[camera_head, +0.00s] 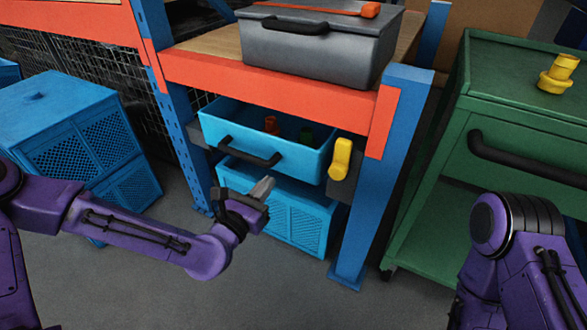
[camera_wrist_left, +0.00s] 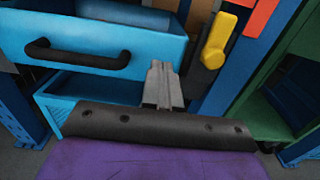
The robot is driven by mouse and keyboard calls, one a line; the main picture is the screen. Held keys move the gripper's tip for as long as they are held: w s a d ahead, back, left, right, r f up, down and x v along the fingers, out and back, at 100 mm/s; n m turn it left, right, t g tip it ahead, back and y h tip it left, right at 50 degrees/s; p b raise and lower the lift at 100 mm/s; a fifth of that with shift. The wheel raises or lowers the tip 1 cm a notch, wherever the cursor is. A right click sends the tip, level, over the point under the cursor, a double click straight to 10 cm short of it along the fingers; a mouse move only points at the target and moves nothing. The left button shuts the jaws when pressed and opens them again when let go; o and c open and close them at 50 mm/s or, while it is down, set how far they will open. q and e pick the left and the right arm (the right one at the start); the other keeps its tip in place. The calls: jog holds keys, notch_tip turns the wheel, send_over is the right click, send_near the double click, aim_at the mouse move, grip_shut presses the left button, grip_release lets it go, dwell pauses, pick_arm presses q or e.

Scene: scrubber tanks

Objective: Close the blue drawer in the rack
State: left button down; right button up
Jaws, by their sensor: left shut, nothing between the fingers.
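The blue drawer (camera_head: 310,155) hangs under the orange shelf beam of the rack and is pulled out, with its open top showing. A small orange thing and a dark green thing lie inside it. Its black handle (camera_head: 250,152) is on the front face and also shows in the left wrist view (camera_wrist_left: 77,55). My left gripper (camera_head: 264,187) is shut and empty, just below and in front of the drawer front, right of the handle; in the left wrist view its fingers (camera_wrist_left: 161,85) point toward the drawer's lower right. Contact cannot be told. My right gripper is out of view.
A yellow handle-like part (camera_head: 340,158) sits right of the drawer by the blue rack post (camera_head: 376,190). A blue crate (camera_head: 285,215) stands below the drawer. A grey case (camera_head: 318,48) lies on the shelf. A green cabinet (camera_head: 510,120) stands right, blue crates (camera_head: 70,125) left.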

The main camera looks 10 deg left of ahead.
aim_at(299, 147)
pick_arm(q)
jog(key=b+x, duration=0.1)
jog(key=x, duration=1.2)
jog(key=shift+w+d+f, duration=0.15)
jog(key=shift+w+f, duration=0.05)
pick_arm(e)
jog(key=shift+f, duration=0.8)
